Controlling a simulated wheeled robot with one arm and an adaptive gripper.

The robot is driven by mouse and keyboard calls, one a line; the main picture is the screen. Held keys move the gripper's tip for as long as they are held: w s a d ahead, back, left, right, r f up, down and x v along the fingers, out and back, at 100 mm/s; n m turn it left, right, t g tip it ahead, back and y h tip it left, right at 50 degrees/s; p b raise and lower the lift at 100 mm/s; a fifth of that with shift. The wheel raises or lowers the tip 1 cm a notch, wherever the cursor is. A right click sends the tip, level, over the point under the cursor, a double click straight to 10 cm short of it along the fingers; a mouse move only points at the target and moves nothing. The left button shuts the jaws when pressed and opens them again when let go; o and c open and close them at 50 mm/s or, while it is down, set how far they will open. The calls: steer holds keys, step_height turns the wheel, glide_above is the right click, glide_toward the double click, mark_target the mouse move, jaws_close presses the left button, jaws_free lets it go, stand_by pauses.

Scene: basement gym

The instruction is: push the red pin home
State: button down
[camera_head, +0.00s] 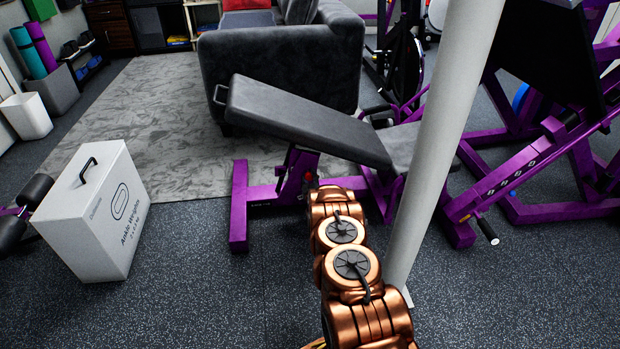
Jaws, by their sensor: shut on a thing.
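A purple-framed adjustable bench (240,210) with a dark grey padded back (305,115) stands in the middle of the head view, its back tilted. My gripper (311,183) is at the bench's frame, just under the padded back, at the far end of my copper arm. It is small and mostly hidden by my wrist. A tiny spot of red, the red pin (309,176), shows at the gripper against the purple frame. My gripper is shut on it. How deep the pin sits in its hole cannot be seen.
A pale pillar (445,130) stands close to the right of my arm. A white ankle-weights box (95,215) stands at left. A grey sofa (285,60) is behind the bench, purple gym machines (540,160) at right. The front-left floor is clear.

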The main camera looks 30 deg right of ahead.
steer(key=shift+w+r, duration=0.1)
steer(key=shift+r, duration=0.05)
steer(key=c, duration=0.7)
jaws_free()
steer(key=shift+s+a+f, duration=0.15)
steer(key=shift+s, duration=0.2)
steer(key=shift+s+a+f, duration=0.1)
steer(key=shift+s, duration=0.25)
steer(key=shift+v, duration=5.25)
steer(key=shift+r, duration=0.15)
